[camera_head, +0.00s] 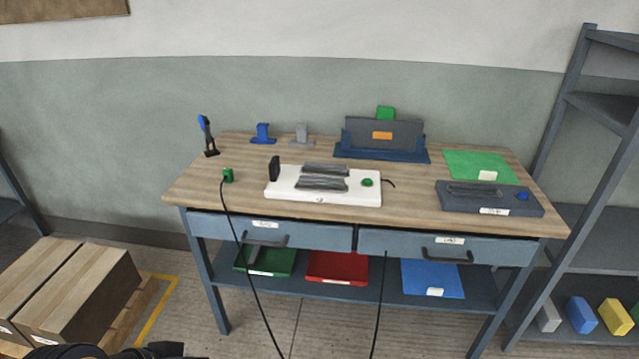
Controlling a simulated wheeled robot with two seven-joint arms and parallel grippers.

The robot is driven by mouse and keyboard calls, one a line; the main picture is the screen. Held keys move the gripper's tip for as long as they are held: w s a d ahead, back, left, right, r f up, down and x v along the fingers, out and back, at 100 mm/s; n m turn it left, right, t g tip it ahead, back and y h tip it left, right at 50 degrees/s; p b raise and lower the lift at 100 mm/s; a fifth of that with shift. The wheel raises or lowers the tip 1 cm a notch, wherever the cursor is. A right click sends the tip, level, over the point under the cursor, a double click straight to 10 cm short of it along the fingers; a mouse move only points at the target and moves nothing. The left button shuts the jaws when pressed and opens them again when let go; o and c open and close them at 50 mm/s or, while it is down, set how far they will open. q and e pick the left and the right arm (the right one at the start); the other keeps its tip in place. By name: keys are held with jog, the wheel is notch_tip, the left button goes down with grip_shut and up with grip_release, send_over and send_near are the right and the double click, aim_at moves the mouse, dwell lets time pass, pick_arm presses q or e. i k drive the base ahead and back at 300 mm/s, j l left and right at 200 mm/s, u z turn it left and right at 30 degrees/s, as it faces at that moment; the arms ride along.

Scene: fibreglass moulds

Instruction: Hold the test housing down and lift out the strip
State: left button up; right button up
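A white housing (284,190) lies in the middle of the workbench. Grey ribbed strips (323,183) lie along its top, with a black upright piece (274,168) at its left end and a green round button (367,182) at its right. A dark grey housing (470,203) sits at the right front, with a dark strip (475,190) on top and a blue knob (522,196). I cannot tell which is the test housing. A black part of mine shows at the bottom left edge; no gripper fingers are visible, and nothing touches either housing.
A blue stand (345,153) holds a dark panel at the back. A green mat (460,159), blue bracket (263,134), grey bracket (302,135) and black-blue stand (207,137) are around the bench top. A black cable with a green plug (228,175) hangs over the front edge.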

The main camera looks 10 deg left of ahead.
aim_at(309, 182)
jog(key=i+j+z, duration=0.1)
jog(key=i+j, duration=0.2)
jog(key=i+j+z, duration=0.1)
jog(key=i+j, duration=0.2)
jog(key=i+j+z, duration=0.1)
jog(key=i+j, duration=0.15)
jog(key=j, duration=0.25)
jog(key=i+j+z, duration=0.15)
jog(key=j, duration=0.25)
jog(key=i+j+z, duration=0.1)
jog(key=i+j, duration=0.25)
jog(key=j, duration=0.15)
